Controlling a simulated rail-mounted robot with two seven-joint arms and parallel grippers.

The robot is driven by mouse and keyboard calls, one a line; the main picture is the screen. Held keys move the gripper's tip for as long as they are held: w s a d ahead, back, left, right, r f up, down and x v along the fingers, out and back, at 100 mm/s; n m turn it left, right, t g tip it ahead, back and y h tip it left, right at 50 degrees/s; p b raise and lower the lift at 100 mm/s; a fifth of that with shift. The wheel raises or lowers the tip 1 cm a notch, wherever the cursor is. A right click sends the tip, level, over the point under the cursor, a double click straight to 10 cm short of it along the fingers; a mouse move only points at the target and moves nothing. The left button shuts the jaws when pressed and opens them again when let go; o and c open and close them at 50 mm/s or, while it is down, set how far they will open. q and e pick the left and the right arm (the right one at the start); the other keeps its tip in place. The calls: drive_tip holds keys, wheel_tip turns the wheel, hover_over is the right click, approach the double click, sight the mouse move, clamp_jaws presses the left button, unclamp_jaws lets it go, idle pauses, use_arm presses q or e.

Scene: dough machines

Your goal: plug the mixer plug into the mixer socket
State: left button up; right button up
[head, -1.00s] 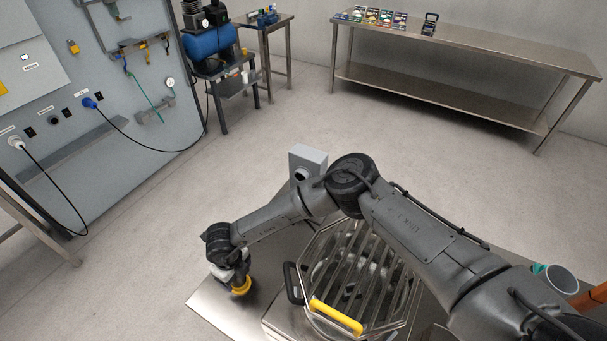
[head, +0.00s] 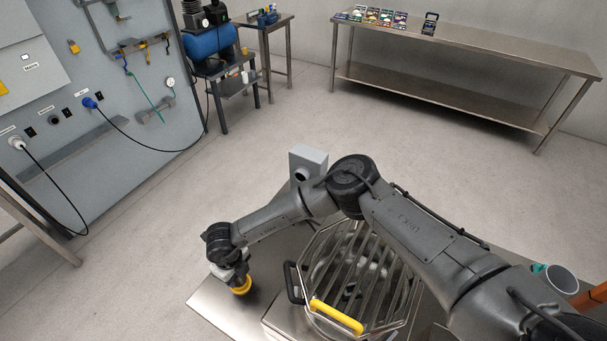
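A yellow round piece that looks like the mixer plug (head: 241,287) is at the end of my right gripper (head: 239,280), low over the steel top at the lower left of the mixer. The fingers are too small and covered to tell whether they are shut on it. On the wall panel at the left, a dark round socket (head: 54,120) with nothing in it sits between a white plug (head: 16,143) and a blue plug (head: 89,102), both plugged in. Its label is too small to read, so I cannot tell if it is the mixer socket. My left gripper is not in view.
The mixer's barred guard (head: 365,280) with a yellow handle (head: 336,316) lies under my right arm. A grey box (head: 307,160) stands behind it. Black cables hang from the panel's plugs. A compressor (head: 208,42) and a steel table (head: 470,45) stand behind. The floor between is clear.

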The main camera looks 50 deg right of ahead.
drive_tip(key=shift+s+d+f, duration=0.15)
drive_tip(key=shift+d+f, duration=0.2)
drive_tip(key=shift+f, duration=0.25)
drive_tip(key=c, duration=0.5)
drive_tip(key=shift+o, duration=0.2)
drive_tip(key=shift+a+r+p, duration=0.25)
drive_tip(key=shift+r+p, duration=0.25)
drive_tip(key=shift+r, duration=0.15)
drive_tip(key=shift+r, duration=0.3)
drive_tip(key=shift+r+p, duration=0.2)
drive_tip(key=shift+p, duration=0.1)
drive_tip(key=shift+r+p, duration=0.6)
drive_tip(key=shift+r, duration=0.15)
drive_tip(key=shift+r+p, duration=0.35)
drive_tip(key=shift+r, duration=0.1)
drive_tip(key=shift+r, duration=0.1)
